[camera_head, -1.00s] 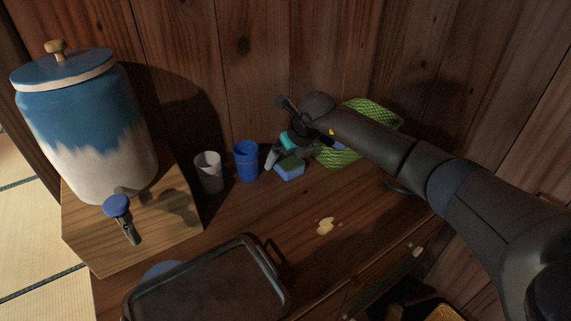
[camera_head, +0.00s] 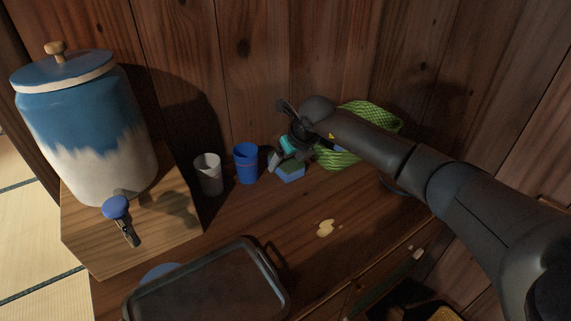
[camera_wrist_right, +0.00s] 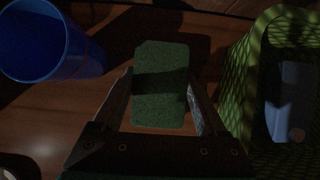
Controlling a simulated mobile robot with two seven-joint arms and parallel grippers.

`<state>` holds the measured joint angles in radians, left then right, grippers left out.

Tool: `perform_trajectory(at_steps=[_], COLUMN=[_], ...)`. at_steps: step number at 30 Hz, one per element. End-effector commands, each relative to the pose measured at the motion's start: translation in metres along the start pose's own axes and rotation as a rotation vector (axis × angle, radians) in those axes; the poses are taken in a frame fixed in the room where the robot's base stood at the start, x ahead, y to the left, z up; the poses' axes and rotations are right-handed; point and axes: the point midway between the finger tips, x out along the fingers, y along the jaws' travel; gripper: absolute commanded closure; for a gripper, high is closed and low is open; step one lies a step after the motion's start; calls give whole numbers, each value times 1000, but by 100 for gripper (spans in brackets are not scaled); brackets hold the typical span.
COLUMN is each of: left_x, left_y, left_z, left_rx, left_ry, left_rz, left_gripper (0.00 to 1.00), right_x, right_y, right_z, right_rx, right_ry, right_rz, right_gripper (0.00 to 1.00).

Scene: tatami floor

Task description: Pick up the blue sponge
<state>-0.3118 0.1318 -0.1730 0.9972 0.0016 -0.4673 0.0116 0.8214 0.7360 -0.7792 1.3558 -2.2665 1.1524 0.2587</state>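The blue sponge (camera_head: 291,173) lies on the wooden counter in the head view, just right of the blue cup, partly covered by my right gripper (camera_head: 279,160). In the right wrist view the sponge (camera_wrist_right: 161,84) shows a dark green top face and lies between the two fingers of my right gripper (camera_wrist_right: 160,88). The fingers are apart, one on each side of the sponge. The right finger is very near or touching its edge; I cannot tell which. A gap shows at the left finger. My left gripper is not in view.
A blue cup (camera_head: 246,163) and a white cup (camera_head: 208,174) stand left of the sponge. A green mesh basket (camera_head: 338,157) stands close on its right. A dark tray (camera_head: 208,291) lies in front, and a large dispenser (camera_head: 88,130) stands at the left.

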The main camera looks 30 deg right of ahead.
Motion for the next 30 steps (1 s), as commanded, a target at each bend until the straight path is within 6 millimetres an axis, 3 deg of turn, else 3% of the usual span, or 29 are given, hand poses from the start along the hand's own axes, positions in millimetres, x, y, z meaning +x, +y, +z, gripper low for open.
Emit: perform_trajectory(at_steps=[2,12,26,30], left_x=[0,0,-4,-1], left_y=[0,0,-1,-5], left_z=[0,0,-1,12], left_rx=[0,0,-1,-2], left_ry=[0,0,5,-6], left_rz=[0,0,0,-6], left_gripper=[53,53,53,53], right_x=[0,0,-9,-22], right_y=[0,0,0,0], right_z=[0,0,6,13], right_rx=[0,0,-1,-1], right_ry=[1,1,-1,-2], right_rz=[0,0,0,-1], right_gripper=[38,76,77,77])
